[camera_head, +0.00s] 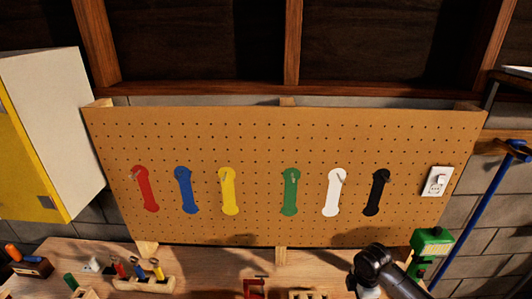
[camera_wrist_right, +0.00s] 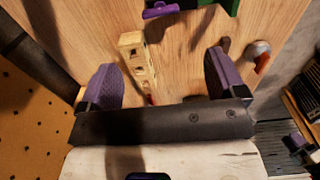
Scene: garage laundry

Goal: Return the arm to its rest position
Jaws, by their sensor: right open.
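My right arm (camera_head: 378,268) shows as a dark link at the bottom right of the head view, in front of the workbench (camera_head: 215,259) and below the pegboard. In the right wrist view, my right gripper (camera_wrist_right: 160,62) has its two purple fingers spread wide. The gap between them is empty, with the wood surface behind it. A slotted wooden block (camera_wrist_right: 137,62) shows beyond the fingers, apart from them. My left gripper is in neither view.
The pegboard (camera_head: 260,140) carries red, blue, yellow, green, white and black tool-shaped markings. A tool rack (camera_head: 145,284), a red tool (camera_head: 254,288) and a green machine (camera_head: 431,242) stand on the bench. A cabinet (camera_head: 55,110) projects at left; a blue pole (camera_head: 478,215) leans right.

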